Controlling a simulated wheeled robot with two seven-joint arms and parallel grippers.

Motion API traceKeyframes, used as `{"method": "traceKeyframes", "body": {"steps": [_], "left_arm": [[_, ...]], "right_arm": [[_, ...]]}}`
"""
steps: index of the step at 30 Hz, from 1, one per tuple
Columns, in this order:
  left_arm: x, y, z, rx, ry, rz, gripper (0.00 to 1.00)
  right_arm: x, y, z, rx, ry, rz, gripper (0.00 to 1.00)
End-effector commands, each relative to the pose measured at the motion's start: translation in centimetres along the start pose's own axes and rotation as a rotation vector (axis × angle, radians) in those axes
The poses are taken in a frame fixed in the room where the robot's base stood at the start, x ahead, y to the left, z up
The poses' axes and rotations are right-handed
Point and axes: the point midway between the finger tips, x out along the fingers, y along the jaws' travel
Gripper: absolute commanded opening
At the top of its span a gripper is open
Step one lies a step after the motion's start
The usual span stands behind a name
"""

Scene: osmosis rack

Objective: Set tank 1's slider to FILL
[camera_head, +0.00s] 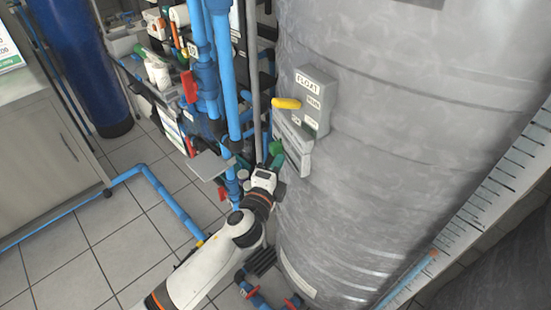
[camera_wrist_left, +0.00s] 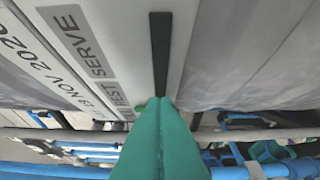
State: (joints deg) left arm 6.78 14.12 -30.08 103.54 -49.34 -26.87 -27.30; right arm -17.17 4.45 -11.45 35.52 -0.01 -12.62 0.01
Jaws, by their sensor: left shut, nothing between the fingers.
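The large grey tank (camera_head: 400,130) fills the right of the head view. A grey box labelled FLOAT (camera_head: 317,95) with a yellow lever (camera_head: 287,103) is mounted on its side. Below it is a pale plate (camera_head: 298,158). The left wrist view shows a pale panel (camera_wrist_left: 188,35) with a dark vertical slot (camera_wrist_left: 160,50). My left gripper (camera_head: 276,149) is at the pale plate's left edge. Its green fingers (camera_wrist_left: 160,100) are shut and empty, with tips at the slot's lower end. I cannot tell whether they touch it. A slider knob and FILL mark are not clearly visible. My right gripper is out of view.
Blue pipes (camera_head: 222,60) and a grey upright pipe (camera_head: 253,75) stand close left of the tank. Red valve handles (camera_head: 189,87) show among them. A ruled scale (camera_head: 480,205) runs along the right. Tiled floor (camera_head: 115,245) is open at lower left.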

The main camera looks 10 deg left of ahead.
Motion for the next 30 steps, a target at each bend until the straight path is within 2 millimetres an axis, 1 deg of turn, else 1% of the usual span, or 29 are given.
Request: {"method": "traceKeyframes", "body": {"steps": [5, 16, 19, 24, 30], "left_arm": [[0.7, 0.0, -0.8, 0.0, 0.0, 0.001, 0.0], [0.9, 0.0, -0.9, 0.0, 0.0, 0.0, 0.0], [1.6, -0.1, -1.7, 0.003, 0.002, 0.0, 0.0], [3.5, 0.0, -3.5, 0.002, 0.001, 0.001, 0.0], [3.7, 0.1, -3.9, 0.001, 0.004, 0.002, 0.0]], "right_arm": [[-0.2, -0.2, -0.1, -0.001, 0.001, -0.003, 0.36], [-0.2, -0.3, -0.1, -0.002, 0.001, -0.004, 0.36], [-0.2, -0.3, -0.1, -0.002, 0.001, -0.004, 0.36], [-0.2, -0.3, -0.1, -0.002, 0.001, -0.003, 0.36], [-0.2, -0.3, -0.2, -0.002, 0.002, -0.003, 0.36]]}}
